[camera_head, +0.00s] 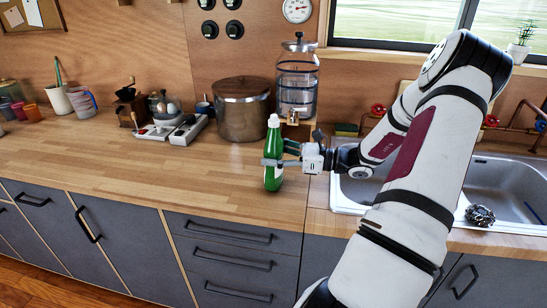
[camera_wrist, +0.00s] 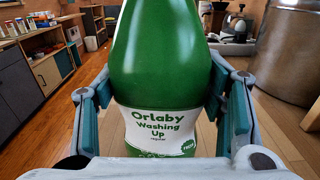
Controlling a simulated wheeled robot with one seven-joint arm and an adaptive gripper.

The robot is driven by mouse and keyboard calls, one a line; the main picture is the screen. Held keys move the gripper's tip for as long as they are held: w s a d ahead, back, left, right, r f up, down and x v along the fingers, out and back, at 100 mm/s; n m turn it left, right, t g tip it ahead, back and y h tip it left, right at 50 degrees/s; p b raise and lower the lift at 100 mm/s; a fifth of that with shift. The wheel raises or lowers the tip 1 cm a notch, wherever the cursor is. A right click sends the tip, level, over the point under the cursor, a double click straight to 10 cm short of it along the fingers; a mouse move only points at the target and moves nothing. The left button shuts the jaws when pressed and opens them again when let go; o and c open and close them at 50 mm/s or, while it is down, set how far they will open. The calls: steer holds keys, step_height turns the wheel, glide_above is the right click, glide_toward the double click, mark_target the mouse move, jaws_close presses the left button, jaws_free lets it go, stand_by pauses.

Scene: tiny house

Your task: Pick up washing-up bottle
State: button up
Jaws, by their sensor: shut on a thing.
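The washing-up bottle (camera_head: 273,160) is green with a white cap and stands upright over the front part of the wooden counter, left of the sink. In the wrist view the bottle (camera_wrist: 160,60) fills the middle, with its white "Orlaby Washing Up" label facing the camera. My gripper (camera_head: 275,163) comes from the right and is shut on the bottle, one finger on each side. In the wrist view its fingers flank the bottle at label height. I cannot tell whether the bottle's base touches the counter.
A large metal pot (camera_head: 242,115) and a glass dispenser (camera_head: 297,85) stand just behind the bottle. The metal sink (camera_head: 358,187) with a scourer (camera_head: 480,215) is to the right. The wooden counter (camera_head: 150,170) is clear to the left.

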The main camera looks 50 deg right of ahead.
steer(key=shift+r, duration=0.55)
steer(key=shift+s+d+r, duration=0.1)
steer(key=shift+s+r, duration=0.2)
steer(key=shift+r, duration=0.6)
steer(key=s+d+r, duration=0.1)
steer(key=s+d, duration=0.1)
steer(key=s, duration=1.3)
steer(key=shift+d+r+p, duration=0.15)
steer(key=shift+d+p, duration=0.15)
steer(key=shift+d, duration=0.05)
steer(key=shift+s, duration=0.1)
